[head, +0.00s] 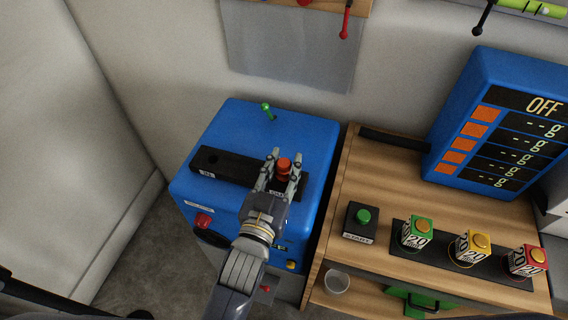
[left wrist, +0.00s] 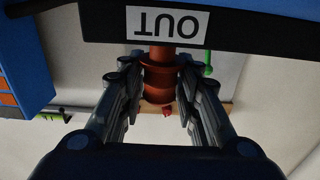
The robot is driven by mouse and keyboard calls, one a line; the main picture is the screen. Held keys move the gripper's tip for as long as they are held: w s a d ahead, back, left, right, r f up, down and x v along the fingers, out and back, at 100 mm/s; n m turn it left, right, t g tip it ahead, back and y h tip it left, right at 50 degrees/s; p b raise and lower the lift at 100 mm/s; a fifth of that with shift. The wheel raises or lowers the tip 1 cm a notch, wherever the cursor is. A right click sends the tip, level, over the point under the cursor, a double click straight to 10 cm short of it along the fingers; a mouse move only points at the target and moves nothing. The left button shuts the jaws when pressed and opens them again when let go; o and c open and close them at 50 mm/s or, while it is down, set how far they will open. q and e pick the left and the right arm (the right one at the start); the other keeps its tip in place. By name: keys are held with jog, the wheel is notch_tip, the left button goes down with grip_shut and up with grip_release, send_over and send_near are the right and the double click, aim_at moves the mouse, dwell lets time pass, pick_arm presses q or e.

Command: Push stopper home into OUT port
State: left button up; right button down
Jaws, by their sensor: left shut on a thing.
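The stopper (head: 283,166) is a small orange-red ribbed piece at the right end of the black bar (head: 232,168) on top of the blue machine (head: 295,131). My left gripper (head: 281,173) is shut on it, with one finger on each side. The stopper also shows between the fingers in the left wrist view (left wrist: 159,80), its end meeting the black bar beside the OUT label (left wrist: 167,22). The OUT port opening is hidden by the stopper and fingers, so I cannot tell how deep it sits. My right gripper is not in view.
The bar's left end has the IN label (head: 207,174). A green-topped pin (head: 267,110) stands behind the bar. To the right, a wooden table holds a green button (head: 363,216), several capped "20" blocks and a blue display (head: 462,83) reading OFF. A clear cup (head: 337,282) is in front.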

pick_arm(q)
jog(key=shift+f+b, duration=0.4)
jog(key=shift+f, duration=0.5)
jog(key=o, duration=1)
jog(key=shift+o, duration=0.2)
jog(key=shift+s, duration=0.15)
jog(key=v, duration=1.1)
jog(key=shift+s, duration=0.35)
jog(key=shift+a, duration=0.15)
